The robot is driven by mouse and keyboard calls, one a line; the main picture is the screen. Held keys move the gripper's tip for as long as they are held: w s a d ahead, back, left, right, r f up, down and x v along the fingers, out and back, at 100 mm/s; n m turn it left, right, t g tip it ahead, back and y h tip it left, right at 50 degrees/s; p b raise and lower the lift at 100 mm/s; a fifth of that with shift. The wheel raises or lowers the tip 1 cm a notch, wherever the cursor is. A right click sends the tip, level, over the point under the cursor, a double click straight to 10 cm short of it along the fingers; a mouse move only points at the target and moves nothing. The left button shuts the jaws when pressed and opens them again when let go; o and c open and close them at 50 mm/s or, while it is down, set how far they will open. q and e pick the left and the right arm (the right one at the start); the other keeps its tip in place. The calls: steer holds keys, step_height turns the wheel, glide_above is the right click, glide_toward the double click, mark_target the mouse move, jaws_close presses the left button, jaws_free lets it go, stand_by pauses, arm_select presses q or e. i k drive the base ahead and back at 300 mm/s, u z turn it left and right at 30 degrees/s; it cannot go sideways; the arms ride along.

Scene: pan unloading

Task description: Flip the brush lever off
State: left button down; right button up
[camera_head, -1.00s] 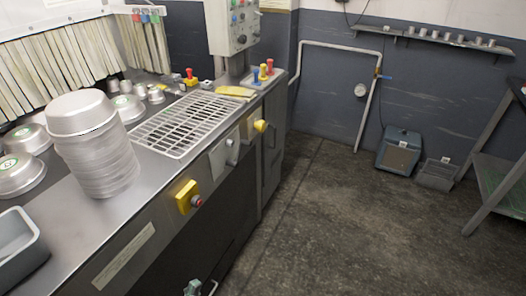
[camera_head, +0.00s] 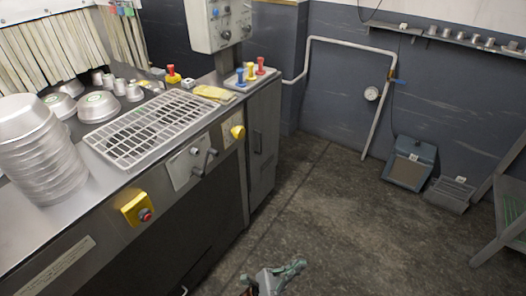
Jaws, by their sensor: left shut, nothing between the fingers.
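Several small levers are in view, and I cannot tell which is the brush lever. A dark-handled lever (camera_head: 205,165) sits on a pale plate on the machine's front panel. Blue, yellow and red levers (camera_head: 250,73) stand on a plate at the counter's far end. Another red-topped piece (camera_head: 172,75) stands on a yellow base behind the grate. My left gripper (camera_head: 298,266) is at the bottom of the view, shut and empty, over the floor in front of the machine. It is apart from all the levers. My right gripper is out of view.
A stack of metal pans (camera_head: 42,160) stands on the counter at left, near a metal grate (camera_head: 155,128). A yellow box with a red button (camera_head: 137,208) and a yellow knob (camera_head: 237,132) jut from the front. Open floor (camera_head: 340,210) lies to the right.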

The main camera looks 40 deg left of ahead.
mark_target(199, 173)
steer(key=z, duration=0.1)
steer(key=i, duration=0.7)
steer(key=u, duration=0.9)
steer(key=i, duration=0.7)
steer(key=u, duration=0.8)
